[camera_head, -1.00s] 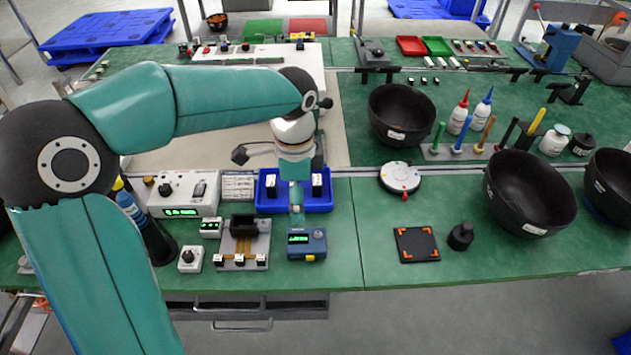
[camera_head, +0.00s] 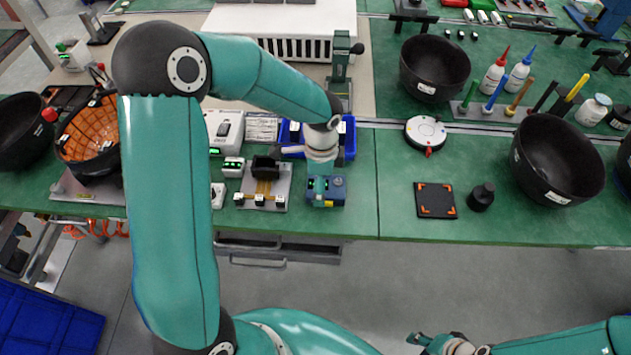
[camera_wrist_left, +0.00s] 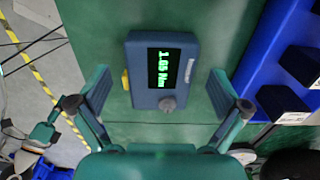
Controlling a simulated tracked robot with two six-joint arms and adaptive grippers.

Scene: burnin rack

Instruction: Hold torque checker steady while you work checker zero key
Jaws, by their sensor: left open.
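The torque checker (camera_head: 337,187) is a small blue box near the front edge of the green bench, partly hidden by my left gripper (camera_head: 319,190). In the left wrist view the torque checker (camera_wrist_left: 185,90) shows a lit green display reading about 1.05 Nm, a round grey knob (camera_wrist_left: 168,103) and a yellow key (camera_wrist_left: 125,80) on its side. My left gripper (camera_wrist_left: 160,88) is open there, with one finger on each side of the checker and visible gaps. My right gripper (camera_head: 428,342) is low at the bottom, well off the bench; its finger opening is unclear.
A blue tray (camera_head: 350,143) stands just behind the checker. A grey fixture plate (camera_head: 280,192) with small parts is close on its left. A black square pad (camera_head: 436,200) and a black knob-like part (camera_head: 481,196) lie to the right. Bench between pad and checker is clear.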

